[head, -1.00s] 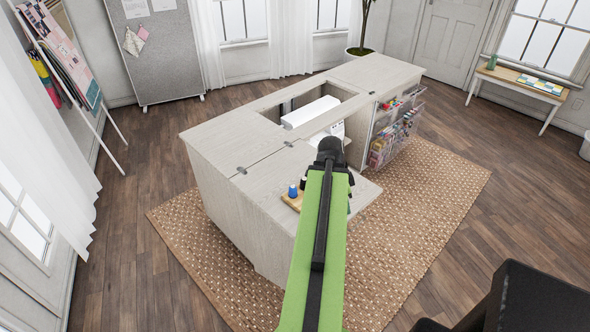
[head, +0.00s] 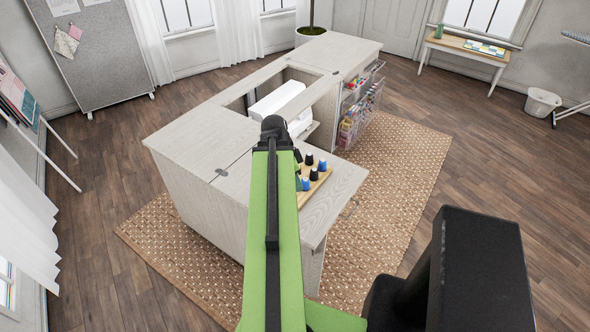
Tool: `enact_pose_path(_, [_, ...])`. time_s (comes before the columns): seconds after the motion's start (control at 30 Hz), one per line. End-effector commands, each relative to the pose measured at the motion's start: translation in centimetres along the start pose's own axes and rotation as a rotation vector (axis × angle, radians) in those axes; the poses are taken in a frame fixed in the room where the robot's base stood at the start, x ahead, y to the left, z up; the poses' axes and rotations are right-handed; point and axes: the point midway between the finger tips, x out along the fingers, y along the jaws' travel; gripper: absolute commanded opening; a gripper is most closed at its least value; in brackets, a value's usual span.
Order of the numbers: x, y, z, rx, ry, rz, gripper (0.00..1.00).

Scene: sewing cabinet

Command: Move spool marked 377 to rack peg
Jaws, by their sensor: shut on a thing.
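My green arm reaches over the sewing cabinet, and its black end joint shows at the cabinet's middle in the head view. My gripper (head: 297,156) is mostly hidden behind the arm; only a dark part shows at the arm's right side. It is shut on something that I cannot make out. A wooden peg rack (head: 322,179) stands on the cabinet's lower leaf, just right of the arm, partly covered by it. Blue spools (head: 305,184) and black spools (head: 314,174) stand upright on it. No number is readable, so I cannot tell which spool is 377.
The pale cabinet (head: 188,139) has an opening with a white sewing machine (head: 278,98). An open door with bins of supplies (head: 358,117) stands at its right. The leaf's right part is bare. A woven rug (head: 400,165) lies under the cabinet.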

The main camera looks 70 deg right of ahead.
Motion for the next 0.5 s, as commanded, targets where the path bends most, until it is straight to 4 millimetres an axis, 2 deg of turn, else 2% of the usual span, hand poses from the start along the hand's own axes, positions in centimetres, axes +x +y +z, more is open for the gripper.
enact_pose_path(0.03, [0.0, -1.5, -0.5, 0.055, -0.001, 0.016, 0.0])
enact_pose_path(0.1, [0.1, -3.0, -1.0, 0.156, -0.002, 0.043, 0.0])
enact_pose_path(0.2, [0.1, -4.2, -1.5, 0.269, 0.0, 0.073, 0.0])
enact_pose_path(0.5, [0.8, -4.2, -1.4, 0.316, 0.003, 0.085, 0.0])
